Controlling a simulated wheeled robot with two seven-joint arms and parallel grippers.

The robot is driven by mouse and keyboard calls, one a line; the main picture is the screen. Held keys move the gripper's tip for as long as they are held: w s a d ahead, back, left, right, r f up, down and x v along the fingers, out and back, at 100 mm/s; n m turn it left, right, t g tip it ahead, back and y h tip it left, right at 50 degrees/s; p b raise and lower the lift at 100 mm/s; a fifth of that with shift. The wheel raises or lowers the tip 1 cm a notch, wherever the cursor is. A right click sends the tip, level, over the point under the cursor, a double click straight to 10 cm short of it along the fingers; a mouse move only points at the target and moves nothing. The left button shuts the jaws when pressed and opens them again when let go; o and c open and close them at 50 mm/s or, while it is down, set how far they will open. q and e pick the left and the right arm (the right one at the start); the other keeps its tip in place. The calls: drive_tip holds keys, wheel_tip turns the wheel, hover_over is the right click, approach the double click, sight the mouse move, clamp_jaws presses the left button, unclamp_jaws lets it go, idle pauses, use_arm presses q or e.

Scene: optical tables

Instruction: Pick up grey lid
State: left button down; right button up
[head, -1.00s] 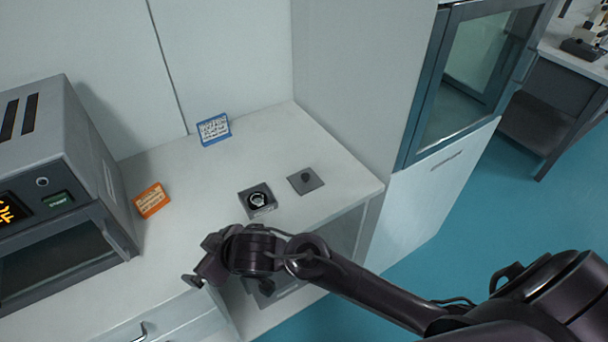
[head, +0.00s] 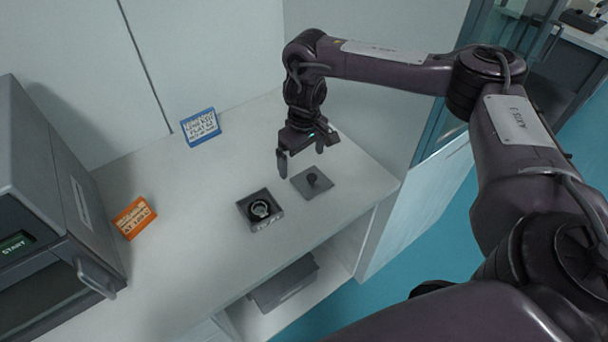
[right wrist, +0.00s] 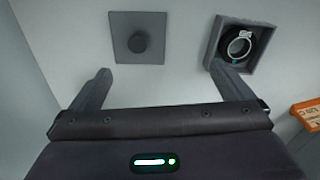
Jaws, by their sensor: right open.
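The grey lid (head: 312,183) is a flat square plate with a dark round knob, lying on the white counter. It also shows in the right wrist view (right wrist: 124,24), ahead of the fingers. My right gripper (head: 301,162) is open and empty, above the counter just behind the lid, its fingers pointing down. In the right wrist view its two fingers (right wrist: 164,72) stand wide apart, with the lid's knob beyond them. A grey square box (head: 260,211) holding a dark ring-shaped part sits beside the lid. My left gripper is not in view.
A blue sign (head: 201,127) stands at the back of the counter and an orange sign (head: 134,217) stands at the left. A grey oven-like machine (head: 60,215) fills the left side. A tall wall panel (head: 350,120) stands close behind my right arm.

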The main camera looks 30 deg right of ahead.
sight(313, 177)
drive_tip(key=shift+d+f+m+b, duration=0.6)
drive_tip(key=shift+d+f+b, duration=0.25)
drive_tip(key=shift+d, duration=0.3)
drive_tip(key=shift+d+f+b, duration=0.2)
drive_tip(key=shift+f+b, duration=0.05)
drive_tip(key=shift+b, duration=0.05)
drive_tip(key=shift+f+b, duration=0.4)
drive_tip(key=shift+f, duration=0.1)
drive_tip(key=f, duration=0.2)
drive_tip(key=shift+d+f+b, duration=0.2)
drive_tip(key=shift+f+b, duration=0.15)
drive_tip(key=shift+b, duration=0.05)
wheel_tip(313, 177, down, 3)
drive_tip(key=shift+w+d+f+p, duration=0.1)
drive_tip(key=shift+p, duration=0.5)
drive_tip(key=shift+f, duration=0.3)
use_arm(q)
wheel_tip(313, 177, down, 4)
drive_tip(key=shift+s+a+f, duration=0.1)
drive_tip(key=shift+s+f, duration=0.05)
use_arm(e)
drive_tip(key=shift+c, duration=0.3)
drive_tip(key=c, duration=0.9)
